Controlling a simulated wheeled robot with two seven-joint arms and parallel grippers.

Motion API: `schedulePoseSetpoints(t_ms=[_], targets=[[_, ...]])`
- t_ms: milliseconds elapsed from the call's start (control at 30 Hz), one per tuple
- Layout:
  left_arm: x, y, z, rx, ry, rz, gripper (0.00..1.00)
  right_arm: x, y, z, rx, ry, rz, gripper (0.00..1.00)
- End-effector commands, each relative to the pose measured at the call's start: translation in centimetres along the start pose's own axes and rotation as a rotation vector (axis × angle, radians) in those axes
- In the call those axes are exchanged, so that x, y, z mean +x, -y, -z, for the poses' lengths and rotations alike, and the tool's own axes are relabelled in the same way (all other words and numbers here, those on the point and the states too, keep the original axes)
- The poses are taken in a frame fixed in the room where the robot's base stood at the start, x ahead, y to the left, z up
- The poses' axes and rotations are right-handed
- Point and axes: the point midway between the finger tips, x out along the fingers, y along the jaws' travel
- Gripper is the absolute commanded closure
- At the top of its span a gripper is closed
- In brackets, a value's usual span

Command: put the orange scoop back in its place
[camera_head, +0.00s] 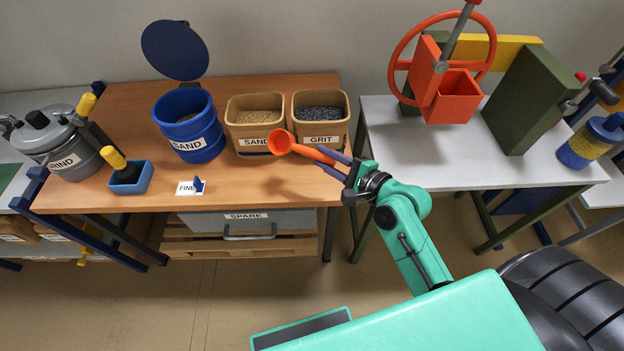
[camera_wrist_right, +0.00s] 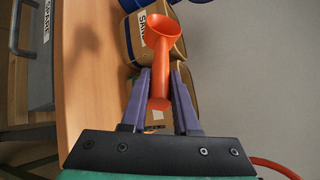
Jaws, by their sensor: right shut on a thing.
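The orange scoop (camera_head: 282,142) is held in the air by its handle in my right gripper (camera_head: 320,157), in front of the two wooden bins. The right wrist view shows its bowl (camera_wrist_right: 161,28) beyond the fingertips and its handle between the two purple fingers (camera_wrist_right: 161,78). The bin labelled SAND (camera_head: 262,143) with tan sand and the bin labelled GRIT (camera_head: 322,136) with dark grit stand side by side behind it. The scoop bowl overlaps the bins' front edges in the head view and appears apart from them. My left gripper is out of view.
A blue SAND drum (camera_head: 190,140) with its lid up stands left of the bins. A small blue box (camera_head: 131,180) with a yellow-handled tool and a FINE card (camera_head: 190,188) lie nearer the front. The wooden table (camera_head: 250,185) is bare at front right; a press (camera_head: 455,95) stands right.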

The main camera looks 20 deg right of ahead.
Motion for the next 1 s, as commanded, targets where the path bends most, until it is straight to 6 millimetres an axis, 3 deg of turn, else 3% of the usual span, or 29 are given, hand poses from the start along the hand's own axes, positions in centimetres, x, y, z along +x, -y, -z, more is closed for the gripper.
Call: schedulePoseSetpoints(t_ms=[167,300,433,567,800,1000], targets=[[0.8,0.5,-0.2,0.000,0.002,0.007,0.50,0.6,3.4,-0.4,0.293,0.070,-0.180,1.00],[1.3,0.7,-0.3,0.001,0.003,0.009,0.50,-0.6,6.3,-0.7,0.571,0.092,-0.314,1.00],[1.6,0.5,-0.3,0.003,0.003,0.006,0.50,-1.6,7.2,-0.6,0.688,0.088,-0.359,1.00],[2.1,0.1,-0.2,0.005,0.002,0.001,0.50,-0.9,4.3,1.0,0.703,0.086,-0.366,1.00],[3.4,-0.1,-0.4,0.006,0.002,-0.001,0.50,1.1,-2.6,5.0,0.700,0.085,-0.363,1.00],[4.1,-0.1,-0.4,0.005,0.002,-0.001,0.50,2.0,-5.8,6.9,0.695,0.087,-0.361,1.00]])
